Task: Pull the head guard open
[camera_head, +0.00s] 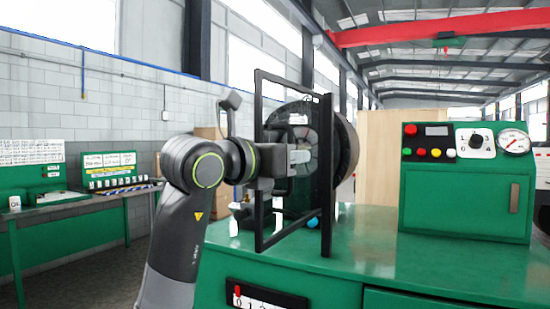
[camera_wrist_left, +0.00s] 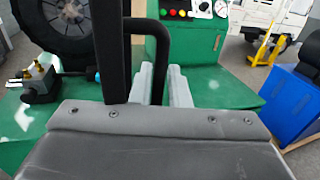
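The head guard (camera_head: 327,190) is a black upright rectangular frame standing in front of the round crimper head (camera_head: 347,145). In the left wrist view, one black post of the guard (camera_wrist_left: 111,60) runs down, with a black bar handle (camera_wrist_left: 160,60) bent out from it. My left gripper (camera_head: 300,157) is at the guard at mid height. Its two pale fingers (camera_wrist_left: 160,85) lie close on either side of the handle, with no clear gap, so it looks shut on it. The palm hides the lower handle. My right gripper is not in view.
A green control box (camera_head: 467,180) with buttons and a gauge stands on the green machine top (camera_head: 400,250), right of the guard. A dark fitting with a yellow part (camera_wrist_left: 38,82) sits below the head. A green bench (camera_head: 60,215) stands at the left.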

